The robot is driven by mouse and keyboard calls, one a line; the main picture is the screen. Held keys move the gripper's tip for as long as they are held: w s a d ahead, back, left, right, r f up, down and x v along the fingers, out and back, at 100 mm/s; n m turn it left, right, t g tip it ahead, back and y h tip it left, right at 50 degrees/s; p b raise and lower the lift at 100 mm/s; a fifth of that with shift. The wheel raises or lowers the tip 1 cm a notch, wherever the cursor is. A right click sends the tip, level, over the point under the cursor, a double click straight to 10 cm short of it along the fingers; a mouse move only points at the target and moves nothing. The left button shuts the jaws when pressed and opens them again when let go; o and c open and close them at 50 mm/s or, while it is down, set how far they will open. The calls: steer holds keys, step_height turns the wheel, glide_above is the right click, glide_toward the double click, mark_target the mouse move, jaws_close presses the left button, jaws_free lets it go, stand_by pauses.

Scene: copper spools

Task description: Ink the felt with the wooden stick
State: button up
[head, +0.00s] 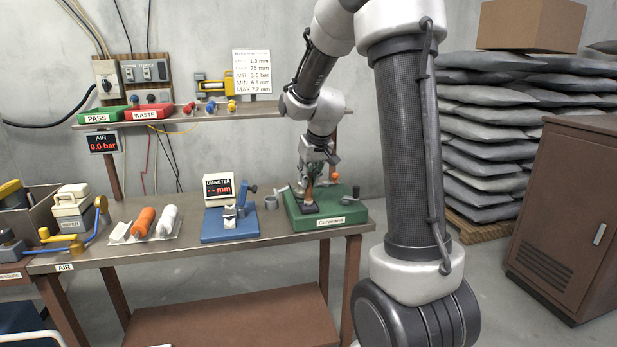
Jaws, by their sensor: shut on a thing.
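My gripper (314,176) is over the green device (347,214) at the right end of the bench. It is shut on a small brown upright piece that looks like the wooden stick (309,191). The lower end of the stick is at or just above a dark pad (308,208) on the device, which may be the felt. I cannot tell whether they touch. The fingers hide part of the stick, and the details are small.
A blue diameter gauge (229,224) stands left of the device. Farther left are a tray (118,235) with an orange and a white bottle. A shelf (180,118) with green PASS and red WASTE bins runs behind. A brown cabinet (565,215) stands at right.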

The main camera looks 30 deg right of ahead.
steer(key=shift+f, duration=0.55)
stand_by(1.1)
steer(key=shift+r, duration=3.55)
